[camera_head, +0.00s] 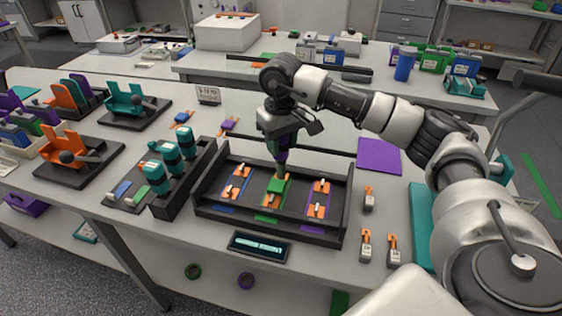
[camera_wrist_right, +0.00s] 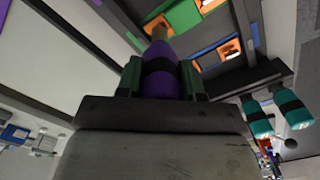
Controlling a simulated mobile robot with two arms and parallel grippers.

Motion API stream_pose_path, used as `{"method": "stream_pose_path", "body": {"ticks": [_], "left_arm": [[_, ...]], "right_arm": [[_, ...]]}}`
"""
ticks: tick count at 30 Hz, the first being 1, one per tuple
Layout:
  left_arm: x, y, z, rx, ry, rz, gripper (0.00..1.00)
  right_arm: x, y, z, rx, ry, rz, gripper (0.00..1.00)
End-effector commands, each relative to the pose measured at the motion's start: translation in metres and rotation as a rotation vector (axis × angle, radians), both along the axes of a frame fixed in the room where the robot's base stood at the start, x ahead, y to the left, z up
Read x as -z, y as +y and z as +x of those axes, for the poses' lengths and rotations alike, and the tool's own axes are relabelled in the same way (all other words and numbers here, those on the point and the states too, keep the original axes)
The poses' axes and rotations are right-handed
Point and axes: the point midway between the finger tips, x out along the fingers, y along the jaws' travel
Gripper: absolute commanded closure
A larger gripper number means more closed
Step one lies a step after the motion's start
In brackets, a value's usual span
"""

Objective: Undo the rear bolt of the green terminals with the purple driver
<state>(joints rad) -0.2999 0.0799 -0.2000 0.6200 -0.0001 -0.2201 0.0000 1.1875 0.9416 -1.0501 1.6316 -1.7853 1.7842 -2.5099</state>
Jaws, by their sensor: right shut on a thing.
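My right gripper (camera_head: 282,142) is shut on the purple driver (camera_head: 282,157), which points down at the green terminals (camera_head: 277,186) in the middle of the black tray. In the right wrist view the purple driver (camera_wrist_right: 160,70) has a dark band and sits between the fingers (camera_wrist_right: 160,85). Its tip meets or nearly meets the green block (camera_wrist_right: 184,17); contact cannot be told. The rear bolt is hidden by the driver tip. A white and orange piece (camera_head: 271,200) is at the front of the green lane. My left gripper is not in view.
The black tray (camera_head: 199,197) also has blue and purple lanes beside the green one. Several teal drivers (camera_head: 171,158) stand in a black rack to the left.

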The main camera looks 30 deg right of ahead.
Motion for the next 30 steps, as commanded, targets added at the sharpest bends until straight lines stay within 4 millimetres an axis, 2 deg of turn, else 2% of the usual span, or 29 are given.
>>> {"method": "stream_pose_path", "body": {"ticks": [4,11,30], "left_arm": [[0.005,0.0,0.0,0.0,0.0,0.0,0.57],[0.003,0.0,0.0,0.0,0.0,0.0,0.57],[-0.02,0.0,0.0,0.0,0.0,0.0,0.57]], "right_arm": [[0.001,0.0,0.0,-0.088,-0.001,0.001,0.97],[-0.002,0.0,0.0,-0.05,-0.001,0.001,0.97],[-0.04,0.0,0.0,-0.049,-0.002,0.001,0.97]]}}
